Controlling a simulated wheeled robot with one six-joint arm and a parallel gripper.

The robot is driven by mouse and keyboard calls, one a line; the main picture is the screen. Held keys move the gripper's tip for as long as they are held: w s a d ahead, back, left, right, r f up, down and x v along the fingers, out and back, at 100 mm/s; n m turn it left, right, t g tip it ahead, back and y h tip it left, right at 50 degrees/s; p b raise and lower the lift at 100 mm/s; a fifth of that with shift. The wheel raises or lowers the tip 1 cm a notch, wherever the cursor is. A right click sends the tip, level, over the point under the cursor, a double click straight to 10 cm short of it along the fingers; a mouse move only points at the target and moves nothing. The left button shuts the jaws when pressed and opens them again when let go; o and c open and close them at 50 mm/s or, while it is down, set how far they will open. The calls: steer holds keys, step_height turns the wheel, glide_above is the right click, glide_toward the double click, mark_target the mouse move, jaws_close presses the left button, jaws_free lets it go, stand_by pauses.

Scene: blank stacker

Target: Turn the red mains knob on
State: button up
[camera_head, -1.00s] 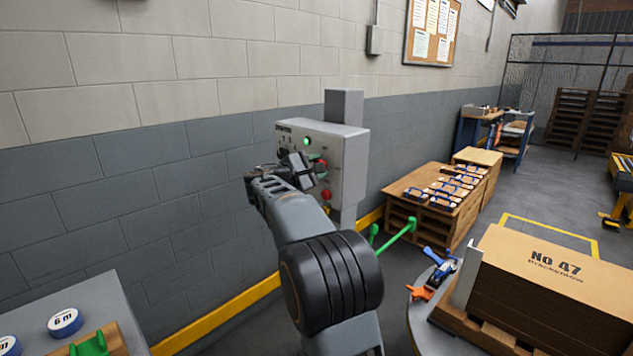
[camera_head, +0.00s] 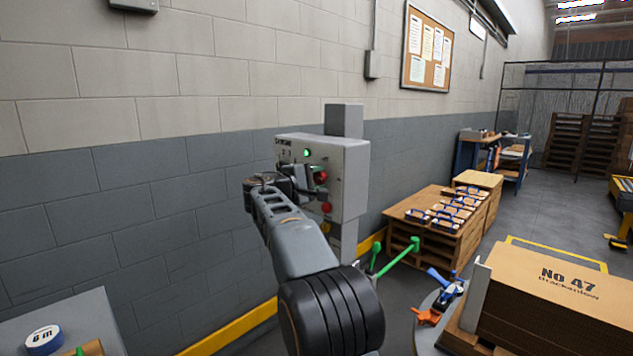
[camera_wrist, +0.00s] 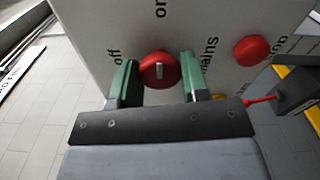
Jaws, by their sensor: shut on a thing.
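The red mains knob (camera_wrist: 160,70) is on the face of a grey control box (camera_head: 350,180), with a white mark on it. In the wrist view the mark runs roughly up and down, in line with the "on" label (camera_wrist: 160,8) above. The "off" label (camera_wrist: 115,55) is at the left. My gripper (camera_wrist: 158,80) has one green finger on each side of the knob and is shut on it. In the head view my gripper (camera_head: 303,182) is at the box front and partly hides it. The knob (camera_head: 320,175) shows just beyond the fingers.
A red stop button (camera_wrist: 252,50) sits beside the knob; it is below it in the head view (camera_head: 326,208). A green lamp (camera_head: 307,153) glows above. A pallet table (camera_head: 420,205) with blue-handled items and a cardboard stack (camera_head: 550,290) stand right.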

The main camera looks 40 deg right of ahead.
steer(key=o, duration=0.9)
steer(key=a, duration=0.4)
steer(key=s+a, duration=0.1)
steer(key=a, duration=0.4)
steer(key=s+a, duration=0.1)
steer(key=a, duration=0.3)
steer(key=shift+s+a, duration=0.25)
steer(key=shift+a, duration=0.1)
steer(key=shift+w, duration=0.1)
